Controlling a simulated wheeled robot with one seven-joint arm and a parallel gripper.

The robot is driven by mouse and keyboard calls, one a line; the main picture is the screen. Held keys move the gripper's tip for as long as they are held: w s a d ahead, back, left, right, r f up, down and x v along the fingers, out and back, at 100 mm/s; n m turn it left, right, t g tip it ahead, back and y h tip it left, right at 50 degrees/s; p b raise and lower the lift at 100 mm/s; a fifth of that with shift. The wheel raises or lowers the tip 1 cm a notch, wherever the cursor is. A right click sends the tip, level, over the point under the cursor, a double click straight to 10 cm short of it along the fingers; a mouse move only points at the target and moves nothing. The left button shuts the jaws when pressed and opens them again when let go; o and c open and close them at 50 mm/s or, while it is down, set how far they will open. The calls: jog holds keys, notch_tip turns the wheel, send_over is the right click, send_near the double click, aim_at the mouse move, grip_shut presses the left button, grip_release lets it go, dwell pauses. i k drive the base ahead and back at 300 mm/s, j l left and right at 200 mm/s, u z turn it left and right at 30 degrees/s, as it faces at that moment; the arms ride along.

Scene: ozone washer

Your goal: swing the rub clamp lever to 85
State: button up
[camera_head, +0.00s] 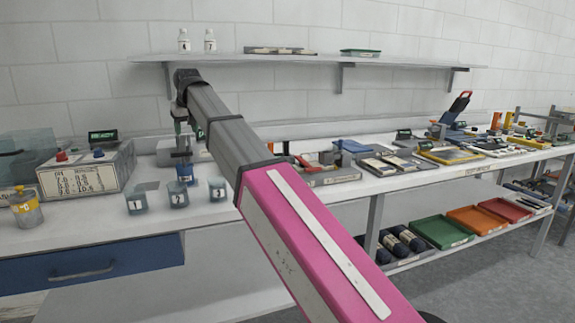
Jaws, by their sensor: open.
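My arm reaches from the bottom right toward the upper left and ends in a dark part, my gripper (184,88), in front of the wall just below the shelf's left end. It is small and dark, and I see nothing held in it; I take it as open. I cannot tell for sure which part is the rub clamp lever. A small red lever (305,163) lies low on a grey bench device (335,177), right of my arm. Farther right, a raised dark lever with a red end (459,104) leans up to the right. My gripper is far left of both.
A wall shelf (290,59) hangs above. Coloured trays (440,232) stand on the lower shelf. My pink arm link hides the bench middle.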

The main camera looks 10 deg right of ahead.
aim_at(303, 164)
jog(key=k+j+z, duration=0.1)
jog(key=k+z, duration=0.6)
jog(key=k, duration=0.15)
